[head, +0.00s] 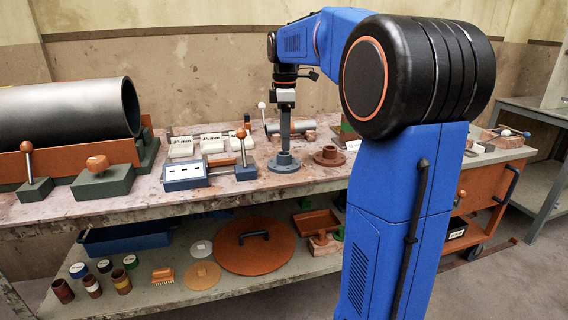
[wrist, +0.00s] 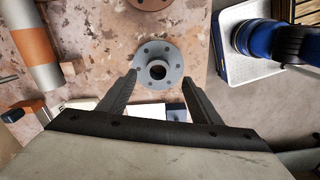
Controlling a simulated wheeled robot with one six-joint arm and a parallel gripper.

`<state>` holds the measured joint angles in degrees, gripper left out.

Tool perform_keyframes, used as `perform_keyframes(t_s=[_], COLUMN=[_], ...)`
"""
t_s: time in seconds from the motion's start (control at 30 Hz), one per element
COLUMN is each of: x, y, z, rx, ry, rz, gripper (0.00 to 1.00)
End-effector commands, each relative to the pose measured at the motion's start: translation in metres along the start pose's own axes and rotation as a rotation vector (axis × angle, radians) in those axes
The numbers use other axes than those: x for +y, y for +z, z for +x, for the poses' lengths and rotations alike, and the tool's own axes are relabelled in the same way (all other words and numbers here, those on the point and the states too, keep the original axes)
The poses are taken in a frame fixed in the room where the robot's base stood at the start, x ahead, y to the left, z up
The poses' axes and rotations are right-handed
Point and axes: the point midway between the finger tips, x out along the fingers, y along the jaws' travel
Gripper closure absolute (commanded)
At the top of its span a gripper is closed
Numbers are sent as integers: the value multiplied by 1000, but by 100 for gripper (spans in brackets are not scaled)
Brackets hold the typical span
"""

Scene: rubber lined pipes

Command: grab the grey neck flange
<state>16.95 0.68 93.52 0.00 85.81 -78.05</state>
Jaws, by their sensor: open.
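The grey neck flange (head: 284,164) lies flat near the front edge of the worktable, its neck upward. It also shows in the wrist view (wrist: 173,55), with bolt holes around a raised central neck. My gripper (head: 284,150) points straight down over it. In the wrist view my gripper (wrist: 160,76) is open, with one finger on each side of the neck's line and nothing held. The fingertips appear close above the flange; I cannot tell whether they touch it.
A reddish-brown flange (head: 329,156) stands just right of the grey one. A blue-grey box (head: 184,176) and a ball-topped lever (head: 241,147) stand to the left. A large dark pipe (head: 70,110) fills the far left. The table's front edge is close.

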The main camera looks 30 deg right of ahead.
Motion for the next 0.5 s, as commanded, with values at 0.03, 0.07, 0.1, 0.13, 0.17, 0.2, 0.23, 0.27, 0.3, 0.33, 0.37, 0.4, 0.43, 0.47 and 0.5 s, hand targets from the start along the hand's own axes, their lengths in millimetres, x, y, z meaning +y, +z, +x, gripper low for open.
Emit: perform_keyframes(t_s=[0.03,0.07,0.1,0.13,0.17,0.2,0.23,0.27,0.3,0.33,0.37,0.4,0.43,0.47,0.5], x=[0,0,0,0,0,0,1,1,2,3,3,4,4,4,3], y=[0,0,0,0,0,-1,-1,-1,-2,-2,-2,-3,-3,-3,-3], z=[3,4,6,7,9,13,16,20,25,30,34,40,43,47,51], rx=[0,0,0,0,0,0,0,0,-1,-1,-1,-1,0,0,0], ry=[0,0,-1,-1,-1,-1,-1,-2,-2,-2,-2,-3,-2,-2,-2], rz=[0,0,0,0,0,0,0,0,0,0,0,0,0,0,0], gripper=[42,42,42,42,42,42,42,42,42,42,42,42,42,42,42])
